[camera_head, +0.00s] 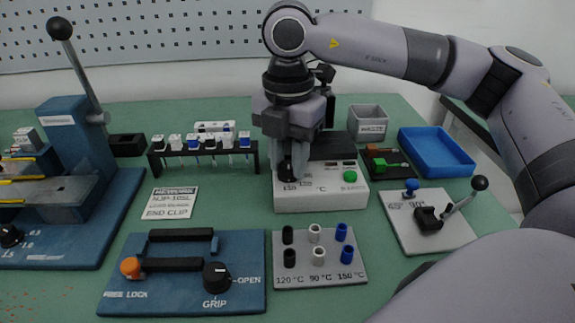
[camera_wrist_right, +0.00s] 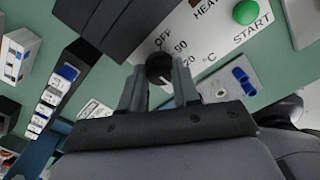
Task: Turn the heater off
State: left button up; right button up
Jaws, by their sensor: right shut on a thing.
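The heater (camera_head: 320,202) is a white box with a dark top, a green START button (camera_head: 350,176) and a black dial knob (camera_wrist_right: 159,67). The green button also shows in the right wrist view (camera_wrist_right: 245,12). Temperature marks and the word OFF are printed around the knob. My right gripper (camera_head: 292,170) points down at the heater's front left and is shut on the knob, one finger on each side, as the right wrist view (camera_wrist_right: 159,78) shows. The knob's pointer is too small to read surely. In the head view the gripper hides most of the knob. My left gripper is out of view.
A plate with black, white and blue sleeves (camera_head: 319,262) lies in front of the heater. A rack of connectors (camera_head: 205,150) stands left, a lever fixture (camera_head: 430,225) right, a blue tray (camera_head: 436,151) back right. A GRIP/LOCK fixture (camera_head: 185,290) is front left.

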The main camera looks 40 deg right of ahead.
aim_at(288, 165)
jog(key=n, duration=1.3)
jog(key=shift+n+b, duration=0.3)
jog(key=o, duration=0.8)
notch_tip(288, 165, up, 6)
jog(key=p, duration=0.4)
jog(key=shift+r+p, duration=0.1)
jog(key=shift+p, duration=0.3)
